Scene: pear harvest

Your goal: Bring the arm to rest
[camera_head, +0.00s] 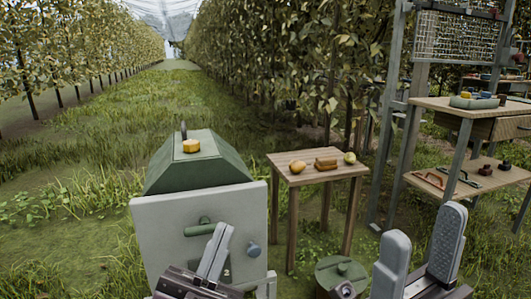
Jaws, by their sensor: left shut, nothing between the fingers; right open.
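My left gripper (216,252) is at the bottom centre-left, in front of the grey front panel of a box with a sloped green top (215,170). Its two fingers are together with nothing visible between them. My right gripper (420,250) is at the bottom right, its two grey fingers well apart and pointing up, with nothing seen between them. The arms behind both grippers are mostly cut off by the lower edge of the picture.
A green handle (198,230) and a blue-grey knob (253,250) stick out of the box panel. A wooden table (318,177) holds several small yellow and brown items. A round green lidded container (341,272) stands below. Shelving (462,180) stands right; grass lies open left.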

